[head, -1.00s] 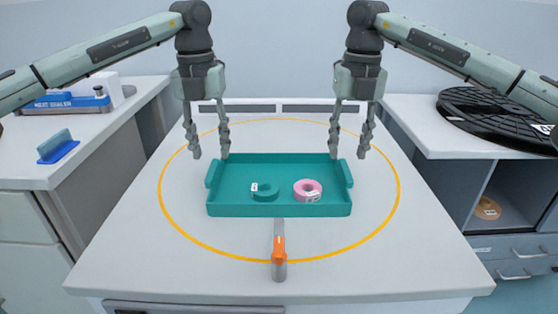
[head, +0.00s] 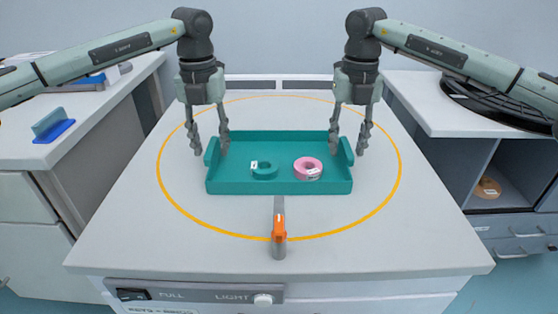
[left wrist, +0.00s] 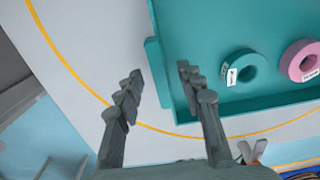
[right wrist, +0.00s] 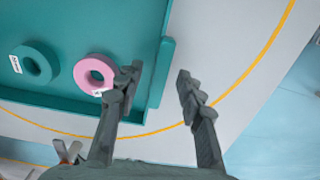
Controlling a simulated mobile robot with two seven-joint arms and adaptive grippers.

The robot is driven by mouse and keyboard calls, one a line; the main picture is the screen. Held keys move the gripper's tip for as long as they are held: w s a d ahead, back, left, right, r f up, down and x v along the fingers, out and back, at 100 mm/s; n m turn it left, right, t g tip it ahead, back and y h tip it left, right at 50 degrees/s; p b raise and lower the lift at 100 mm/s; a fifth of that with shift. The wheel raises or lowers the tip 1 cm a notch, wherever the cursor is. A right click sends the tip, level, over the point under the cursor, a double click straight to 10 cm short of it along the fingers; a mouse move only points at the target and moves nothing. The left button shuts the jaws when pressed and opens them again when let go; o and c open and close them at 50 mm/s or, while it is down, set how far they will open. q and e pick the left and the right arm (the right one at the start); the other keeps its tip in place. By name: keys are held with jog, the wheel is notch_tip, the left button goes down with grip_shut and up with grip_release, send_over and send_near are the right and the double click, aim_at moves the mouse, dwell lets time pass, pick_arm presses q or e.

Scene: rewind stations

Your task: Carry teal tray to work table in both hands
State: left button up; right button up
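The teal tray (head: 278,186) rests on the white table inside a yellow ring. It holds a teal tape roll (head: 264,171) and a pink tape roll (head: 308,168). My left gripper (head: 210,150) is open at the tray's left end, its fingers on either side of the left end wall and handle (left wrist: 155,70). My right gripper (head: 350,150) is open at the right end, its fingers on either side of the right handle (right wrist: 165,65). From these views I cannot tell whether any finger touches the tray.
An orange-handled tool (head: 279,230) stands at the front of the work table (head: 120,245). A left counter (head: 20,160) holds a blue item (head: 53,127). A right counter (head: 420,105) holds black reels (head: 490,105). Gaps separate the counters from the table.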

pick_arm(q)
jog(key=shift+f, duration=0.7)
pick_arm(e)
jog(key=shift+f, duration=0.65)
pick_arm(q)
jog(key=shift+c, duration=0.6)
pick_arm(e)
jog(key=shift+c, duration=0.6)
pick_arm(q)
grip_shut()
pick_arm(e)
grip_shut()
